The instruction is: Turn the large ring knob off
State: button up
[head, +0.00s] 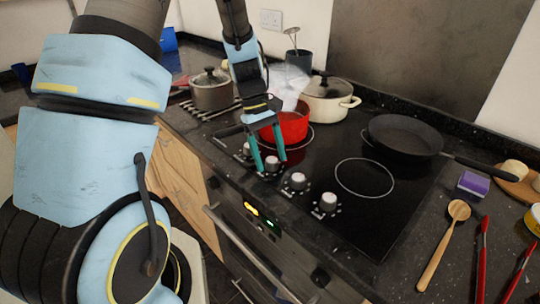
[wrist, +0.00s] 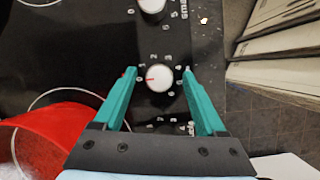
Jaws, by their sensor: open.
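A row of white round knobs runs along the front edge of the black hob (head: 395,212). My gripper (head: 270,164) points down over one knob (head: 272,163), with its teal fingers apart on either side of it. In the wrist view this knob (wrist: 159,77) sits between the open fingertips (wrist: 159,72), with a gap on each side. A red mark on the knob points left. I cannot tell from markings which knob belongs to the large ring. Other knobs (head: 298,181) (head: 328,202) stand to the right, and one more (head: 247,149) to the left.
A red pot (head: 290,128) with steam above it stands close behind my gripper. A cream lidded pot (head: 328,103), a steel pot (head: 211,93) and a black pan (head: 405,135) stand further back. A bare ring (head: 364,178) is at the right, and the oven handle (head: 240,250) is below.

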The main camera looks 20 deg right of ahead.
jog(key=b+v, duration=0.2)
jog(key=v, duration=0.8)
jog(key=shift+r, duration=0.4)
jog(key=shift+w, duration=0.1)
